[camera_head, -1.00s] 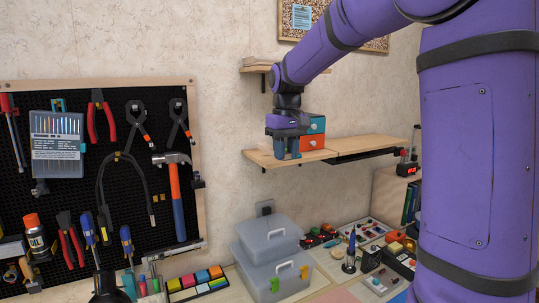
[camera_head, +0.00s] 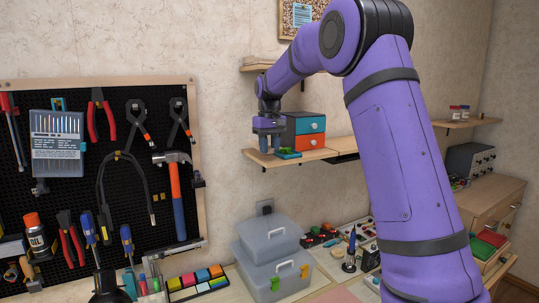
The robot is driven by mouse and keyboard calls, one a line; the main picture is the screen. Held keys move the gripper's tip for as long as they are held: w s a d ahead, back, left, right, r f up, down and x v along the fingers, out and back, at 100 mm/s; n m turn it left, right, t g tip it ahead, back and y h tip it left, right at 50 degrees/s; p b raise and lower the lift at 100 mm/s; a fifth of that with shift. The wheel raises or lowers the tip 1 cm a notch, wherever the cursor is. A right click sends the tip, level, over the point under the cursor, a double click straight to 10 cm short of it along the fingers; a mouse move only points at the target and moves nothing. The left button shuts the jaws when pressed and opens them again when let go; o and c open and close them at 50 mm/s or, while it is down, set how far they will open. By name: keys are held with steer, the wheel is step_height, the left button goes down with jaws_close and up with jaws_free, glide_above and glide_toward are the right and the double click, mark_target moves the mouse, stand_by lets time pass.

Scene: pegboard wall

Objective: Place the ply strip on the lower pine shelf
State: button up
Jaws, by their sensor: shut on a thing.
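My gripper (camera_head: 268,143) is just above the left end of the lower pine shelf (camera_head: 318,154), left of the small drawer unit. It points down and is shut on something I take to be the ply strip. The strip cannot be told apart from the pale shelf and the fingers at this size. I cannot tell whether it touches the shelf.
A grey drawer unit with teal and orange drawers (camera_head: 311,133) stands on the lower shelf, with a small green item (camera_head: 288,154) in front. A small upper shelf (camera_head: 256,67) with thin pale pieces is above. A pegboard (camera_head: 75,200) hangs left.

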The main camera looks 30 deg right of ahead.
steer(key=shift+s+f, duration=0.1)
steer(key=shift+f, duration=1.15)
steer(key=shift+f, duration=0.1)
steer(key=o, duration=1)
step_height(320, 180, up, 12)
steer(key=s+a+r+t, duration=0.1)
steer(key=s+a+r, duration=0.2)
steer(key=s, duration=0.6)
steer(key=s+a+f+t, duration=0.1)
steer(key=s+f, duration=0.3)
steer(key=s, duration=0.6)
steer(key=s+a+f+t, duration=0.2)
steer(key=s+a+f, duration=0.1)
steer(key=s, duration=0.8)
steer(key=s+a+f+t, duration=0.1)
steer(key=s+a+f, duration=0.2)
steer(key=s, duration=0.8)
step_height(320, 180, down, 2)
steer(key=shift+s+a, duration=0.1)
steer(key=shift+s, duration=0.05)
